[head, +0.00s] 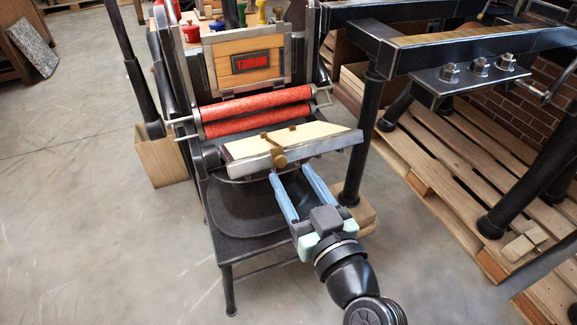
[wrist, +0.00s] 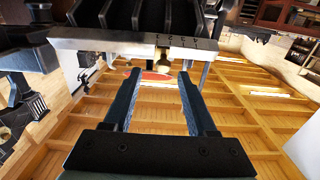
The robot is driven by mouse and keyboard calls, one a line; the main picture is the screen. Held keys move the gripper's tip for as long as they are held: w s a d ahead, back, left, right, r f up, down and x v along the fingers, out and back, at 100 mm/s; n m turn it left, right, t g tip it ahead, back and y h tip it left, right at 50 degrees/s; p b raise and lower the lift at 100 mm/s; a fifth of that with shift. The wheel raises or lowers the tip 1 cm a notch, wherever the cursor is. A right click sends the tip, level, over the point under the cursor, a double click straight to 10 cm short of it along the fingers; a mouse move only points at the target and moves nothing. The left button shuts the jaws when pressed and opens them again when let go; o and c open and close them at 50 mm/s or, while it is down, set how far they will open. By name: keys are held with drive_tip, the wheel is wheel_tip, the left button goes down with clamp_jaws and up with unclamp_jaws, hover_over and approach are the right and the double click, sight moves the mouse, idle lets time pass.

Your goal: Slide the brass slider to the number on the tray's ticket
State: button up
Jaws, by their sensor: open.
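The brass slider (head: 280,159) has a round knob on the front of a metal rail (head: 318,148), with a brass arm reaching back over a cream board. My gripper (head: 290,171) has two blue fingers, apart and empty, just in front of and below the rail. The knob appears close to the left fingertip; I cannot tell whether they touch. In the wrist view my fingers (wrist: 158,76) are spread beneath the rail (wrist: 120,44), whose small marks (wrist: 180,42) are too blurred to read. I cannot make out the tray's ticket.
Two red rollers (head: 258,104) and a wooden frame with red lettering (head: 250,64) stand behind the rail. A black lever (head: 132,70) rises at the left. Another black press (head: 450,50) stands on pallets at the right. Open floor (head: 90,220) lies at the left.

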drive_tip(key=v, duration=0.9)
drive_tip(key=w+a+r+t+h, duration=0.1)
drive_tip(key=w+a+r+t, duration=0.15)
drive_tip(key=r, duration=0.85)
drive_tip(key=w+a+r+t+h, duration=0.1)
drive_tip(key=w+r+t, duration=0.15)
drive_tip(key=r, duration=0.85)
drive_tip(key=s+a+r+m+t+h, duration=0.2)
drive_tip(key=s+r+t, duration=0.15)
drive_tip(key=r, duration=0.55)
drive_tip(key=s+a+r+m+t+h, duration=0.15)
drive_tip(key=s+r, duration=0.25)
drive_tip(key=r, duration=0.5)
wheel_tip(320, 180, up, 31)
drive_tip(key=p, duration=3)
drive_tip(key=shift+d+f, duration=0.15)
drive_tip(key=shift+f, duration=0.05)
drive_tip(key=shift+w, duration=0.15)
